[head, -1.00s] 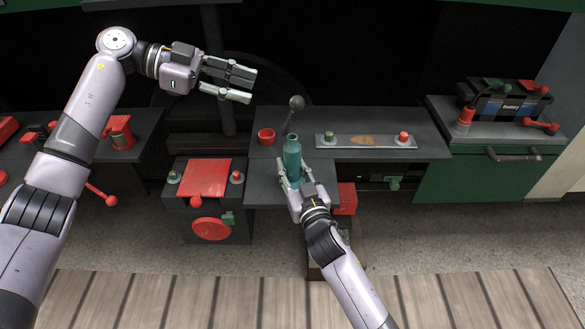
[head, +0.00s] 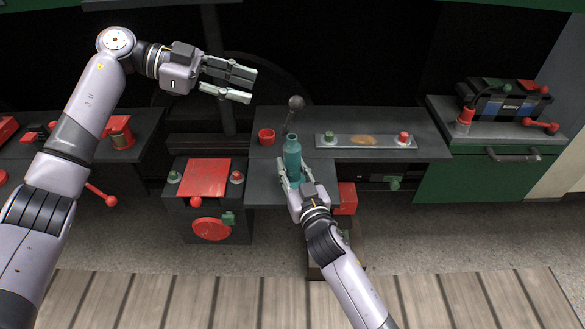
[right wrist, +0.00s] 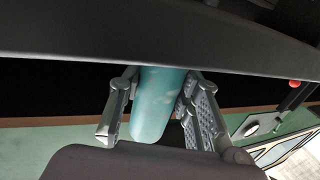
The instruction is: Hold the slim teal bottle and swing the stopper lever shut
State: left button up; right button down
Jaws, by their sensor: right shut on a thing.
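The slim teal bottle (head: 292,158) stands upright at the front of the dark bench, with its neck at the top. My right gripper (head: 290,178) is shut on its lower body from the front. In the right wrist view the bottle (right wrist: 158,100) lies between the two fingers of the right gripper (right wrist: 160,112). A grey lever with a ball knob (head: 296,102) leans up just behind the bottle; its foot is partly hidden. I cannot tell whether this is the stopper lever. My left gripper (head: 240,84) is open and empty, up and left of the bottle, apart from everything.
A red cup (head: 266,137) stands left of the bottle. A metal plate (head: 345,143) with a green and a red knob lies to the right. A red-topped box (head: 205,178) is at the lower left. A battery (head: 503,103) sits on the green cabinet (head: 460,175).

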aim_at(297, 100)
dwell(0.4)
pick_arm(q)
jog(key=shift+o, duration=1.3)
jog(key=shift+f, duration=0.3)
jog(key=shift+o, duration=0.2)
jog(key=f+n+t+h, duration=0.1)
jog(key=s+f+n+t+h, duration=0.1)
jog(key=n, duration=0.1)
jog(key=shift+s+f+n, duration=0.2)
jog(key=shift+s+n, duration=0.05)
jog(key=shift+n, duration=0.05)
jog(key=d+n+t, duration=0.1)
jog(key=d, duration=0.2)
jog(key=w+d+n+h, duration=0.1)
jog(key=d, duration=0.3)
jog(key=d+f+n+t, duration=0.1)
jog(key=d, duration=0.3)
jog(key=shift+w+t, duration=0.3)
grip_shut()
